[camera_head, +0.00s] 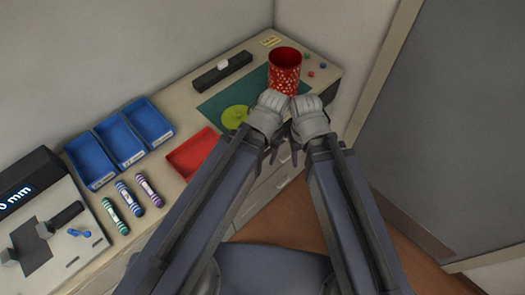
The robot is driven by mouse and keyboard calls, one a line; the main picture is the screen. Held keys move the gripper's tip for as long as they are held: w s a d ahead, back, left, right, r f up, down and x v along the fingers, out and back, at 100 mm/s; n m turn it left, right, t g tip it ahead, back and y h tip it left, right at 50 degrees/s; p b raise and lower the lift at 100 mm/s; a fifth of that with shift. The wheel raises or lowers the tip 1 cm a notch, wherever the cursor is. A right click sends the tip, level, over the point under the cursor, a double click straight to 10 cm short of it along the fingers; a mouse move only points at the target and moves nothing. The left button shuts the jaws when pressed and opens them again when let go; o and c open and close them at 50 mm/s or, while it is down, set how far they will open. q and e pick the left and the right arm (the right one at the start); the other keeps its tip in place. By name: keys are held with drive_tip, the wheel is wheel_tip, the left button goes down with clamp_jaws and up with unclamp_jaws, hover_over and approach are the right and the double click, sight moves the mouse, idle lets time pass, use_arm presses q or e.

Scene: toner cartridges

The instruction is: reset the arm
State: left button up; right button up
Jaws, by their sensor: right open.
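My two arms reach up from the bottom of the head view and end side by side near the front edge of the counter. My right gripper (297,150) is open, with dark fingers pointing down below its pale wrist. I see nothing between them. My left gripper (270,150) is close beside it; its fingers are partly hidden by my arm, so I cannot tell whether it is open. Both wrists are in front of a red patterned cup (285,72), covering its lower edge. I cannot tell whether they touch it.
The counter holds a green mat (213,106) with a yellow-green disc (234,117), a red tray (186,163), blue bins (121,139), several striped cartridges (131,198), a black bar (222,72) and a grey machine with a display (22,190). A wall closes the back; a grey panel (465,130) stands right.

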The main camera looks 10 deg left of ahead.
wheel_tip(320, 180, down, 6)
drive_tip(key=b, duration=0.6)
drive_tip(key=shift+f, duration=0.2)
